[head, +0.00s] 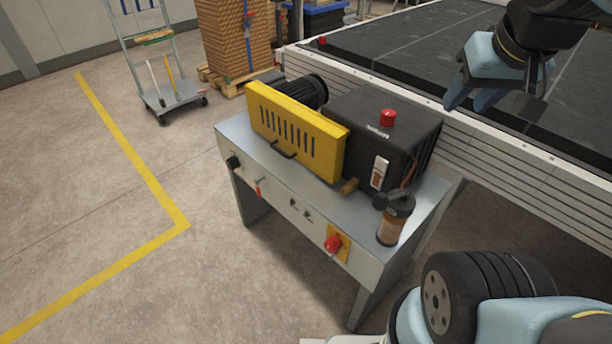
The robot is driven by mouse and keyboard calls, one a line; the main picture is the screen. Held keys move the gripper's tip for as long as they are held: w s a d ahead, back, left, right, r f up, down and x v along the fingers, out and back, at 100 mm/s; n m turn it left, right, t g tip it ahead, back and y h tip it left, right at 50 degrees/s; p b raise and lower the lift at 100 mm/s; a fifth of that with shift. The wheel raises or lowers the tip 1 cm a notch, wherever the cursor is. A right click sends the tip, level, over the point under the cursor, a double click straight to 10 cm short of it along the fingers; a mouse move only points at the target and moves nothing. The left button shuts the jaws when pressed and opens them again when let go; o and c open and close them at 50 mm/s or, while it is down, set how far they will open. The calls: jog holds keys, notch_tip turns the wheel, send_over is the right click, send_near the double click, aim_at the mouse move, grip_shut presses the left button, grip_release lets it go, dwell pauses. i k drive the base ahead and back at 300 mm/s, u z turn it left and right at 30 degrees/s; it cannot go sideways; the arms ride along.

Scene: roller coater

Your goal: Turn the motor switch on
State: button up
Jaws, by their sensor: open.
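A grey metal bench (290,205) carries the machine's controls on its front panel. These are a black knob (233,162) at the left, a small red-tipped lever (258,188), small dark switches (300,208) in the middle, and a red rotary knob (333,243) on a yellow plate at the right. A white switch (380,172) with a reddish-brown part sits on the black box (350,125) on top. I cannot read which is the motor switch. My gripper (468,106) is open and empty at the upper right, beyond the bench and over the conveyor edge, apart from every control.
A yellow slotted guard (295,130) and a black motor (303,90) stand on the bench. A red button (388,117) tops the black box. An amber jar (396,220) stands at the bench's right end. The conveyor (380,60) lies behind.

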aim_at(334, 244)
jog(key=u, duration=0.95)
jog(key=k, duration=0.65)
jog(key=z, duration=0.45)
